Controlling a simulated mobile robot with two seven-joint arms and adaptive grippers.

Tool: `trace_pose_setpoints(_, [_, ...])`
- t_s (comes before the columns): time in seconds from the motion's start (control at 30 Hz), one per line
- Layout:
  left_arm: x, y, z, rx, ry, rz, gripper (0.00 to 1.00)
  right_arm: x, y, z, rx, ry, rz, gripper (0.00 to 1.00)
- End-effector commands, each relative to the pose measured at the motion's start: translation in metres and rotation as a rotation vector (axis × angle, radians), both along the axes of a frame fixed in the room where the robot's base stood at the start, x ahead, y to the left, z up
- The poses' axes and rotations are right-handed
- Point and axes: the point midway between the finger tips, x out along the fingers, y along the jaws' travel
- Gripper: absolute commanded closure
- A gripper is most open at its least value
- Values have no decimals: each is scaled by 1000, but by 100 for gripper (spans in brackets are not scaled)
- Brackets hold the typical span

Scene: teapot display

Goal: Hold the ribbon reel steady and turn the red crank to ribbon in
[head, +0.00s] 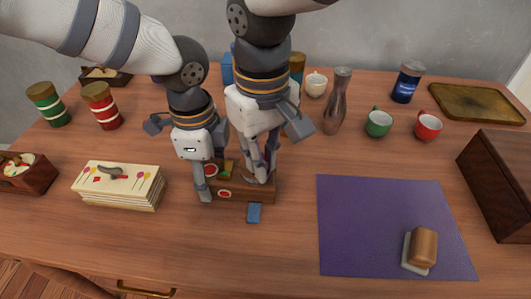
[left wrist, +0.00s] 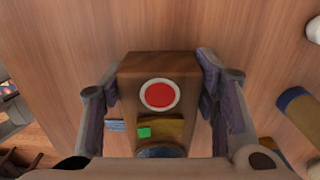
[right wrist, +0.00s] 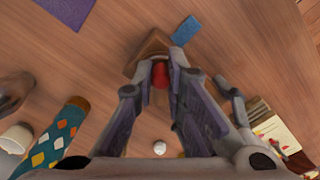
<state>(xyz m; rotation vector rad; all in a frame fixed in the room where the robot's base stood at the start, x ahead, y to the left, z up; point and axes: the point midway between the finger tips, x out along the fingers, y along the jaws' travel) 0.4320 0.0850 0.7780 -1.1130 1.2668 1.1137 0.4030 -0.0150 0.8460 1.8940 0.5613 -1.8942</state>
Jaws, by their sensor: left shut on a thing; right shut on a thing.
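The ribbon reel is a brown wooden box (head: 240,194) on the table, with a red, white-rimmed disc that also shows in the left wrist view (left wrist: 160,95). A blue ribbon end (head: 254,212) lies on the table at its front and shows in the right wrist view (right wrist: 186,29). My left gripper (left wrist: 158,88) has its fingers on both sides of the box and is shut on it. My right gripper (right wrist: 162,72) is shut on the red crank knob (right wrist: 160,77), right beside the box. In the head view my fingers partly hide the crank.
A stack of cards (head: 118,186) stands left of the reel. A purple mat (head: 390,222) lies to the right, with a dark wooden box (head: 502,180) beyond. A brown vase (head: 337,105), green mug (head: 378,123) and red mug (head: 427,126) stand behind. Bare table lies in front.

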Motion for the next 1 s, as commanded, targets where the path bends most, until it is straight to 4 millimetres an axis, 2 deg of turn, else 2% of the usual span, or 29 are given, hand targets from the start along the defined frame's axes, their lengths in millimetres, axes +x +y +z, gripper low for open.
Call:
trace_pose_setpoints(0.53, [0, -1, -1, -2, 0, 1, 87, -4, 10, 0, 2, 0, -466, 100])
trace_pose_setpoints(1.0, [0, -1, -1, -2, 0, 0, 87, -4, 14, 0, 1, -2, -645, 100])
